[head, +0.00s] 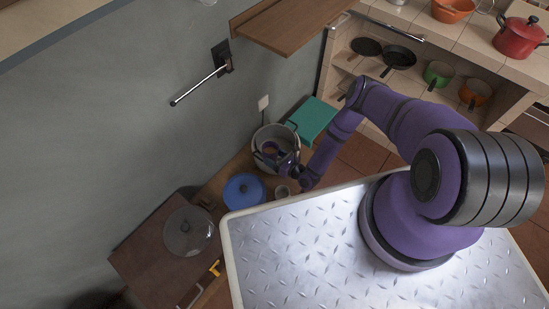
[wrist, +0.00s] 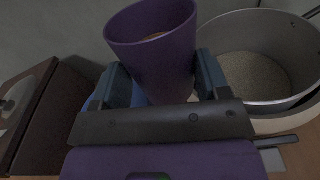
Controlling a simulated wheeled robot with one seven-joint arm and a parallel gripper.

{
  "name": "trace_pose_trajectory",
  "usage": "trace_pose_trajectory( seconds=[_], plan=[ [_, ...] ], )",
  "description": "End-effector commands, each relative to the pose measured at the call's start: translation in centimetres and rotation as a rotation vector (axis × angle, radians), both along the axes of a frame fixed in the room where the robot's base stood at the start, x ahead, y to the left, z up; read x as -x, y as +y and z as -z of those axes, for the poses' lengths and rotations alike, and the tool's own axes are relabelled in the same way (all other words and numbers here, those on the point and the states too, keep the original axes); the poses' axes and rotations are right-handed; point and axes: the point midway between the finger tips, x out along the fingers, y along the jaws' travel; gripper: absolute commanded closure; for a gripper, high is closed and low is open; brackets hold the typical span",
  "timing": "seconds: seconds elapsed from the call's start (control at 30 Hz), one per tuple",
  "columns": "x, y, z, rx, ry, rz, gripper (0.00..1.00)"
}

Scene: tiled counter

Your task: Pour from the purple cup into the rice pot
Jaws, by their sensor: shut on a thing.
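The purple cup (wrist: 155,50) is between the two fingers of my gripper (wrist: 160,78) in the wrist view, and the gripper is shut on it. Its mouth faces up, and a little brownish content shows inside. The rice pot (wrist: 292,55) is a grey metal pot to the right of the cup, with pale grains over its bottom. In the head view the cup (head: 269,148) appears over the rice pot (head: 290,137), seen from above. My gripper (head: 281,160) partly hides the pot there. No stream from the cup shows.
A glass lid (head: 188,231) lies on the dark wood to the left.

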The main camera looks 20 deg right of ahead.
Motion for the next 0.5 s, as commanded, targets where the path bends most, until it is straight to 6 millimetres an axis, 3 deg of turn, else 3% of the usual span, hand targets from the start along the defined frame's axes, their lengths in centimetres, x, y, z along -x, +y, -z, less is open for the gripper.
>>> trace_pose_trajectory(
  seconds=[0.5],
  plan=[
    [-3.7,-1.6,0.5,-0.064,0.147,-0.001,0.67]
  ],
)
